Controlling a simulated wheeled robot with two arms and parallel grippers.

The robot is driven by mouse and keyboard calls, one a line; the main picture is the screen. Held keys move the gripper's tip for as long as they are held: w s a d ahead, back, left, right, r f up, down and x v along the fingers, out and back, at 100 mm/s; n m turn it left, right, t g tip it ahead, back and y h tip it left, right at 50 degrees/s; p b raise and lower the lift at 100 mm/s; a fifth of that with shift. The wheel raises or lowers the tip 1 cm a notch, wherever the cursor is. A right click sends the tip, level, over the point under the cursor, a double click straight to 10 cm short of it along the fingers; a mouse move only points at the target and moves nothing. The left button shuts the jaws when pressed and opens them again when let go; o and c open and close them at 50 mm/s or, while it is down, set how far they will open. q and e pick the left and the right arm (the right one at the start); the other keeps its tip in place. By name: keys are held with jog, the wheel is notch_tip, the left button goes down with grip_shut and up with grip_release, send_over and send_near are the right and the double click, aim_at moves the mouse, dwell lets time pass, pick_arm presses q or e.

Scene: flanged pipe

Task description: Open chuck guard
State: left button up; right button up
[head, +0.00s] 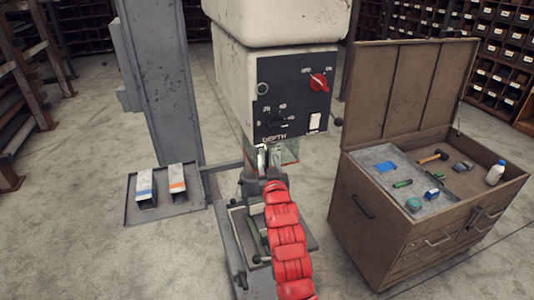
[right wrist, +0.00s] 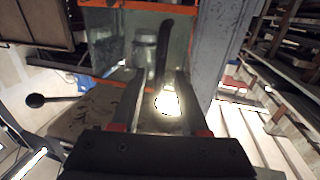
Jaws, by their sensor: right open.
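The chuck guard (head: 290,151) is a clear, greenish panel under the drill press head. In the right wrist view the guard (right wrist: 106,45) shows orange edging, with the grey metal chuck (right wrist: 145,46) visible behind it. A dark curved bar (right wrist: 164,42) stands at the guard, in line with the gap between my fingers. My right gripper (head: 263,158) is at the front of the guard, its red arm reaching up from below. In the right wrist view its two fingers (right wrist: 161,76) are apart, with nothing clearly held. Whether they touch the guard cannot be told. My left gripper is out of view.
The drill press head (head: 285,85) carries a panel with a red switch (head: 319,82). Its grey column (head: 160,80) stands at left. An open brown tool cabinet (head: 375,215) with tools stands close on the right. A floor tray (head: 130,212) with two metal pieces lies at left.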

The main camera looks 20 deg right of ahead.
jog(key=shift+w+d+p, duration=0.2)
jog(key=shift+w+p, duration=0.1)
jog(key=shift+w, duration=0.7)
grip_shut()
dwell(0.9)
